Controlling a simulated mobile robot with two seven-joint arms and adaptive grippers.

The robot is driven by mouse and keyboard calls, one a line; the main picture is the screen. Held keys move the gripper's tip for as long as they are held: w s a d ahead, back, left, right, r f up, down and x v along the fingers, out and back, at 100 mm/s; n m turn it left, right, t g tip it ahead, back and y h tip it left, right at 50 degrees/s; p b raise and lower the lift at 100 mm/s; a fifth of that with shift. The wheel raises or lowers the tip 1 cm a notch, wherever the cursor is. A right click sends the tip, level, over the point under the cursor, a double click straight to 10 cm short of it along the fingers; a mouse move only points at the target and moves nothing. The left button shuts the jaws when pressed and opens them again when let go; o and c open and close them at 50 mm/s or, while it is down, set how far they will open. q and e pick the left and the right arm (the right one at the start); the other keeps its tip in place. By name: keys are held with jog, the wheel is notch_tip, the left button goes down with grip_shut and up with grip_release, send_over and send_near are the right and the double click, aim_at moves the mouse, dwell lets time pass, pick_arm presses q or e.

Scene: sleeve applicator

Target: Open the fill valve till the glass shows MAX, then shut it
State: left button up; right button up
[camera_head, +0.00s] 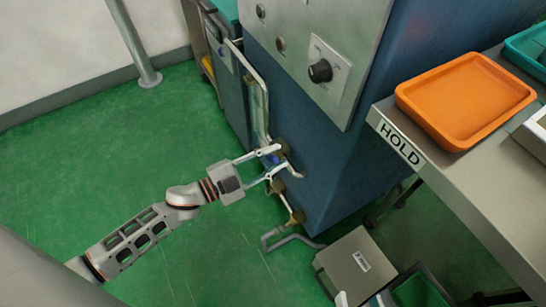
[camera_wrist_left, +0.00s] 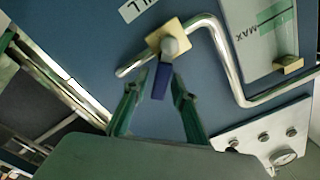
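The fill valve shows in the left wrist view as a blue lever (camera_wrist_left: 162,80) on a brass body with a grey knob, below a cut-off label ending in "LL". In the head view its blue lever (camera_head: 271,159) is partly hidden by my left gripper (camera_head: 280,168). My left gripper (camera_wrist_left: 156,90) is open, one finger on each side of the lever, with a gap at least on the left. The sight glass (camera_wrist_left: 254,48) has a green band beside "MAX"; I cannot tell the liquid level. My right gripper (camera_head: 361,299) shows only pale, separated fingertips at the bottom edge.
A bent metal pipe (camera_wrist_left: 236,82) runs from the valve past the glass. More brass fittings (camera_head: 297,216) sit lower on the blue machine (camera_head: 330,185). A grey box (camera_head: 354,262) stands below. The HOLD table (camera_head: 455,185) bears an orange tray (camera_head: 466,97). Green floor is clear at left.

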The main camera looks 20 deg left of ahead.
dwell(0.3)
pick_arm(q)
jog(key=v, duration=1.2)
